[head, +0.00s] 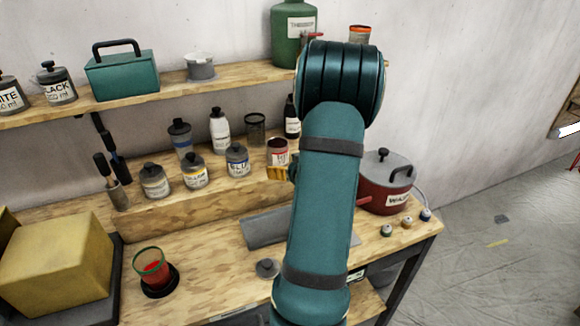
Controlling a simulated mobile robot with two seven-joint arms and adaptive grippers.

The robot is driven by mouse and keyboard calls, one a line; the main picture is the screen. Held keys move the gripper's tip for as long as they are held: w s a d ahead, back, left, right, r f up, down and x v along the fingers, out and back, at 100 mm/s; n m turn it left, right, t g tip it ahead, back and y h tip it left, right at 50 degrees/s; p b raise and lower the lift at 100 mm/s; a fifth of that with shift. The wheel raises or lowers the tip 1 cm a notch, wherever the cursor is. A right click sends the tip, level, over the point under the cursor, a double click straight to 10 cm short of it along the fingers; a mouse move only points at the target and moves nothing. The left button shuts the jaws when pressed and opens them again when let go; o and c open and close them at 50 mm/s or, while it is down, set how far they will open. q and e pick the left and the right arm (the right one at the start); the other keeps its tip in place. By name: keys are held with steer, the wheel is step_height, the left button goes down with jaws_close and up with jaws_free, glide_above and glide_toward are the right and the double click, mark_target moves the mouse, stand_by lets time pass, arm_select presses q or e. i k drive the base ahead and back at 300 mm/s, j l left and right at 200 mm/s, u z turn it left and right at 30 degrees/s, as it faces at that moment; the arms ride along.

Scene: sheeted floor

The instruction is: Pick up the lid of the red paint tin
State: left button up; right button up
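A small tin with a red and white label (278,152) stands on the raised wooden step at the back of the bench, just left of my arm. Its top looks open and dark red, with no lid on it. A grey round lid with a knob (267,268) lies on the bench top near the front, left of my arm's lower part. It resembles the knobbed lids on the neighbouring tins. One teal arm of mine rises through the middle right and hides part of the bench. Neither gripper can be made out.
Lidded tins, including one with a blue label (237,160), line the step. A grey flat sheet (266,228) lies behind the lid. A red pot (386,184) stands right of my arm, a red-filled glass (152,268) and yellow block (58,262) left. Bench between glass and lid is clear.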

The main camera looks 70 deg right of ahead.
mark_target(267, 267)
steer(key=k+j, duration=0.1)
steer(key=j, duration=0.35)
steer(key=k+j, duration=0.1)
steer(key=j, duration=0.4)
steer(key=k+j, duration=0.15)
steer(key=j, duration=0.3)
